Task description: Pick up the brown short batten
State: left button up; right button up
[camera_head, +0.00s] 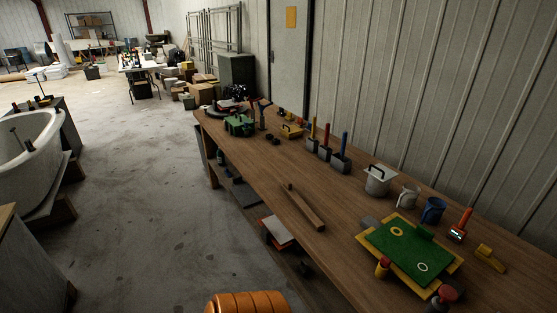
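A brown batten (305,207) lies on the wooden workbench (345,215), near its left edge and left of the green board. It is a short, straight bar lying at a slant, with a small dark knob at its far end. Nothing covers it. Neither of my grippers shows in the head view.
A green board on a yellow base (408,252) lies right of the batten. A grey pot (379,180), a white jug (408,196) and a blue jug (433,210) stand behind it. The bench around the batten is clear.

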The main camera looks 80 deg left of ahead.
aim_at(287, 186)
jog(key=u, duration=2.2)
